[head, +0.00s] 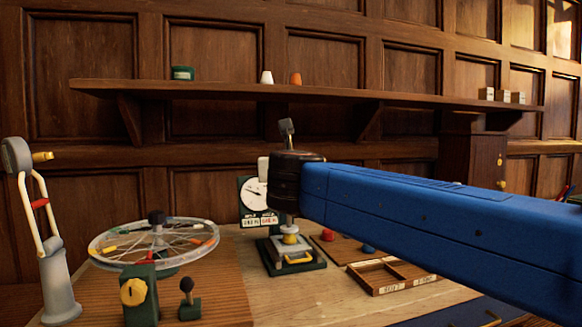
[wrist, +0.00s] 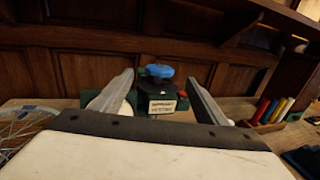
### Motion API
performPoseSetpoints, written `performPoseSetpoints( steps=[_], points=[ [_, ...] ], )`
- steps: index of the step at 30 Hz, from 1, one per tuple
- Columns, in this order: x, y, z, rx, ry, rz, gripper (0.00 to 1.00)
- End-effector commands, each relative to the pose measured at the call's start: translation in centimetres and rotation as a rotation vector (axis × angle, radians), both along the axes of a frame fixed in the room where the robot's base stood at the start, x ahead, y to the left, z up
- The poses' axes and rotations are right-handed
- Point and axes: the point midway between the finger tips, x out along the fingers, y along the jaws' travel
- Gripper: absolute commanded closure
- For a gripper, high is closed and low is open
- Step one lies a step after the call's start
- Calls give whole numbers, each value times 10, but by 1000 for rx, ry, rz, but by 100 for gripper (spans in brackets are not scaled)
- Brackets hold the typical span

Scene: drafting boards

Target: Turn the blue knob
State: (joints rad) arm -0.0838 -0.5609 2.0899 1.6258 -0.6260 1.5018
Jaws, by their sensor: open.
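In the wrist view, a blue lobed knob (wrist: 159,71) sits on top of a dark green box (wrist: 149,103) with a white label on its front. My gripper (wrist: 160,79) is open, with one grey finger on each side of the view. The knob shows in the gap between the fingers, beyond them, and nothing is held. In the head view, my blue arm reaches in from the right. I cannot clearly make out the fingers there. A small blue piece (head: 368,248) lies on a wooden board there; I cannot tell whether it is the knob.
A spoked wheel (head: 154,240) stands at the left, near a green box with a yellow knob (head: 134,292). A dial (head: 256,196) stands behind my arm. A divided wooden tray (head: 392,277) lies on the table. A shelf (head: 330,93) crosses the panelled wall.

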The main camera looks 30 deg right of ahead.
Motion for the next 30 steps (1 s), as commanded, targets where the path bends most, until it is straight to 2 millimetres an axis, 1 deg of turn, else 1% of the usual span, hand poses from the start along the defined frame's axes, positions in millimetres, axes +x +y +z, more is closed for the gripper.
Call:
performPoseSetpoints(
  steps=[3, 9, 18, 24, 30],
  points=[
    [-13, 8, 0, 0, -1, 3, 33],
    [-31, 19, 1, 0, -1, 3, 33],
    [-51, 31, 0, 0, -1, 2, 33],
    [-58, 35, 0, 0, 0, 1, 33],
    [-60, 36, 0, 0, 0, 0, 33]
  ],
)
